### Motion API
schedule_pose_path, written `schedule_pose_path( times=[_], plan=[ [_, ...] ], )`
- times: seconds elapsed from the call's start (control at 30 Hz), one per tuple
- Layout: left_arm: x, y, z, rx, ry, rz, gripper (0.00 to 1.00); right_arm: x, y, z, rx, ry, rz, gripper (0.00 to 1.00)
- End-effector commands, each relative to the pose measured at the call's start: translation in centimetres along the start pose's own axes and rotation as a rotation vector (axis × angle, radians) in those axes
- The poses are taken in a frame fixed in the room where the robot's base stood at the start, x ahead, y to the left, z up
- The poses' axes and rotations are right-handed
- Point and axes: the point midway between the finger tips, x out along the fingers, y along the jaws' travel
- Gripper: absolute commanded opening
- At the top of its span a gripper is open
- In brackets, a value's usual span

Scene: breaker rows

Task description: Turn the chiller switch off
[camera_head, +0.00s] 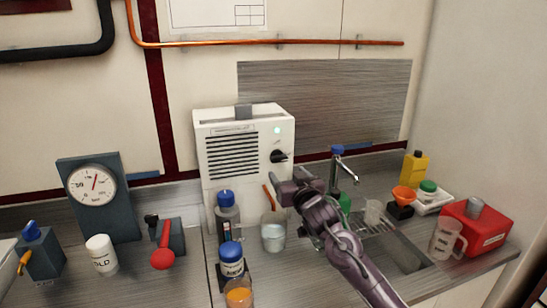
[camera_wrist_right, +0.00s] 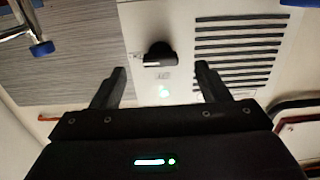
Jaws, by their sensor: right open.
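The chiller (camera_head: 245,150) is a white box with dark vent slats, standing at the back of the counter. Its black knob switch (camera_head: 278,156) is on the front right, below a lit green lamp (camera_head: 277,130). In the right wrist view, turned over, the knob (camera_wrist_right: 158,54) shows with its pale pointer mark lying sideways. My right gripper (camera_head: 292,183) is just below and in front of the knob. In the wrist view my right gripper (camera_wrist_right: 160,80) is open, its fingers apart and empty, with the knob beyond the gap between them. My left gripper is not in view.
A beaker (camera_head: 273,232) and blue-capped bottles (camera_head: 231,262) stand close in front of the chiller. A sink (camera_head: 400,250) with a tap (camera_head: 342,165) lies to the right. A gauge (camera_head: 92,185) and a red-handled lever (camera_head: 164,255) are at left.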

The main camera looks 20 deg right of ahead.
Motion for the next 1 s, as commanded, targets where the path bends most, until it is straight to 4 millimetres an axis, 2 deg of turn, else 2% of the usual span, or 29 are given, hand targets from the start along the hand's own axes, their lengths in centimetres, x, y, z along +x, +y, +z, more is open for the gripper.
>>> schedule_pose_path(
  times=[0.07, 0.13, 0.3, 0.4, 0.53, 0.7, 0.77, 1.0],
  plan=[
    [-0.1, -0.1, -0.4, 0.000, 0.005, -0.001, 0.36, 0.4, 0.1, -0.4, 0.000, 0.009, 0.000, 0.69],
    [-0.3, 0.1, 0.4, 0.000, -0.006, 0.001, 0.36, 1.0, 0.1, -0.5, 0.001, 0.009, 0.000, 0.69],
    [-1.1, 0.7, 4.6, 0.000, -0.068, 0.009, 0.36, 3.2, 0.1, -0.6, 0.001, 0.008, 0.001, 0.69],
    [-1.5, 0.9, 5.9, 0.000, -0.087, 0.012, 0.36, 4.7, 0.1, -0.6, 0.000, 0.007, 0.000, 0.69],
    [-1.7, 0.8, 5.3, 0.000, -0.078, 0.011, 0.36, 6.3, 0.1, -0.5, 0.000, 0.007, 0.000, 0.69],
    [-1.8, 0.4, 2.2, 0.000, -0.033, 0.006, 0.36, 7.5, 0.1, -0.4, -0.001, 0.006, 0.000, 0.69],
    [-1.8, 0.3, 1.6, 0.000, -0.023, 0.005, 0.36, 7.7, 0.1, -0.4, -0.001, 0.007, 0.000, 0.69],
    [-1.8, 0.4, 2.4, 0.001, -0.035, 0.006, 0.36, 7.9, 0.1, -0.3, -0.001, 0.007, -0.001, 0.69]
  ],
)
